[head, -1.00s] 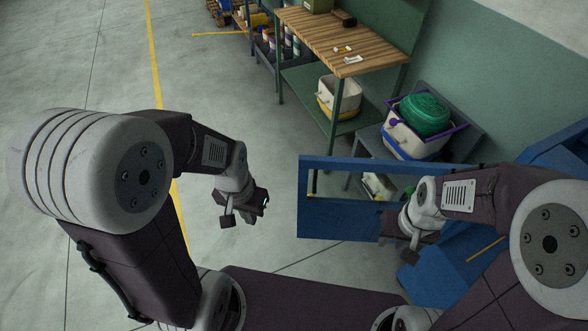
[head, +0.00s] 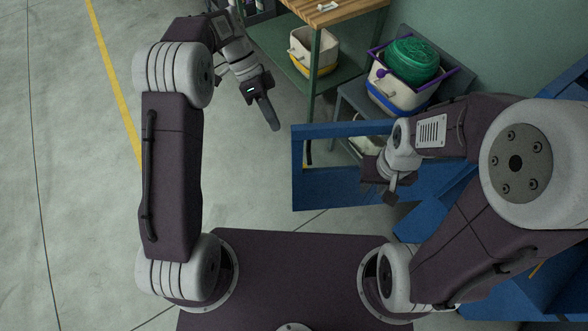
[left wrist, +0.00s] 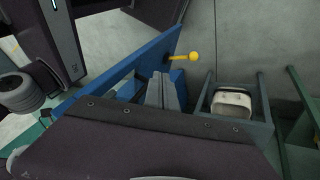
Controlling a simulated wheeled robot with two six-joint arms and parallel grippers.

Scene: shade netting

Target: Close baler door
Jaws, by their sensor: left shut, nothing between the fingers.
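The baler door (head: 320,190) is a blue panel with a rectangular opening, standing swung out from the blue baler (head: 545,200) at the right. My left gripper (head: 270,118) is shut and empty, fingers pointing down, just left of the door's upper left corner in the head view. In the left wrist view its fingers (left wrist: 163,92) are together beside the blue door (left wrist: 130,62); contact cannot be told. A yellow knob (left wrist: 190,57) sticks out past the door there. My right gripper (head: 378,188) is in front of the door; its finger gap is unclear.
A wooden-topped workbench (head: 335,8) stands beyond the door, with a white and yellow bin (head: 312,50) on its lower shelf. A grey stand (head: 350,97) beside it holds a crate with green netting (head: 410,60). The floor at left is clear.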

